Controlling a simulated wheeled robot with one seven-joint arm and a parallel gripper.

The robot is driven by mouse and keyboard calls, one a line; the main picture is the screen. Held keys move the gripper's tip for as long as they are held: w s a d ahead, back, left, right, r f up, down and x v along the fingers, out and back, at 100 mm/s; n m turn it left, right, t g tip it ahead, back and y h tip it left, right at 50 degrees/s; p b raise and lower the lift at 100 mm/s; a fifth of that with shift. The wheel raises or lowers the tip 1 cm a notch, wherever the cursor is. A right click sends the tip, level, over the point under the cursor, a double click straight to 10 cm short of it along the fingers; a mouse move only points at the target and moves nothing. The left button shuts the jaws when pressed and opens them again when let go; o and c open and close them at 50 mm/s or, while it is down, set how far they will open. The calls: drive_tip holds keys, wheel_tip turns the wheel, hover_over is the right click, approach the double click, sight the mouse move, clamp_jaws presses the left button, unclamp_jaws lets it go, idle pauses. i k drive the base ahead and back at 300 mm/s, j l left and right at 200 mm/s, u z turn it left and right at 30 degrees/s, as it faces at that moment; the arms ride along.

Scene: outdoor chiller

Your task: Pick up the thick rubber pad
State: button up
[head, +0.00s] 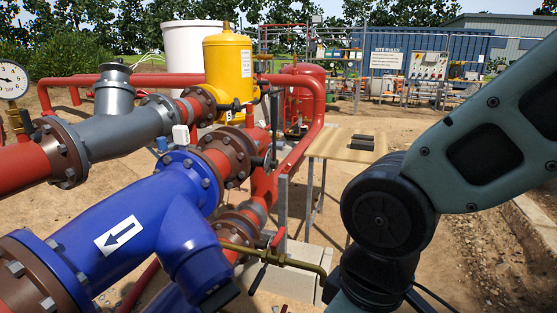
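A dark, flat, blocky item (362,142), which looks like the thick rubber pad, lies on a pale wooden table (338,151) beyond the pipes. It seems to be in two parts or layers; it is too small to tell which. My arm fills the right side of the head view, in front of the table's right end. My gripper is not in view, so I cannot see whether it holds anything.
Blue and grey pipe fittings (140,228) fill the left foreground. Red pipes (312,120) and a yellow vessel (228,72) stand left of the table. A brass pipe (285,262) crosses low in front. Bare ground lies around the table.

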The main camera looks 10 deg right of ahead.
sight(368, 146)
drive_tip(key=i+l, duration=0.15)
drive_tip(key=l, duration=0.3)
drive_tip(key=i+l+u, duration=0.1)
drive_tip(key=l, duration=0.3)
drive_tip(key=i+l+u, duration=0.1)
drive_tip(key=l, duration=0.35)
drive_tip(key=i+l, duration=0.25)
drive_tip(key=l, duration=0.2)
drive_tip(key=i+l+u, duration=0.1)
drive_tip(key=l, duration=0.35)
drive_tip(key=i+l, duration=0.1)
drive_tip(key=l, duration=0.35)
drive_tip(key=i+l, duration=0.2)
drive_tip(key=i+l+u, duration=0.1)
drive_tip(key=l, duration=0.35)
drive_tip(key=i+l, duration=0.3)
drive_tip(key=i+l+u, duration=0.15)
drive_tip(key=l, duration=0.2)
drive_tip(key=i+l, duration=0.25)
drive_tip(key=i+l+u, duration=0.1)
drive_tip(key=l, duration=0.4)
drive_tip(key=i+l, duration=0.2)
drive_tip(key=l, duration=0.15)
drive_tip(key=i+l+u, duration=0.1)
drive_tip(key=l, duration=0.25)
drive_tip(key=i, duration=0.1)
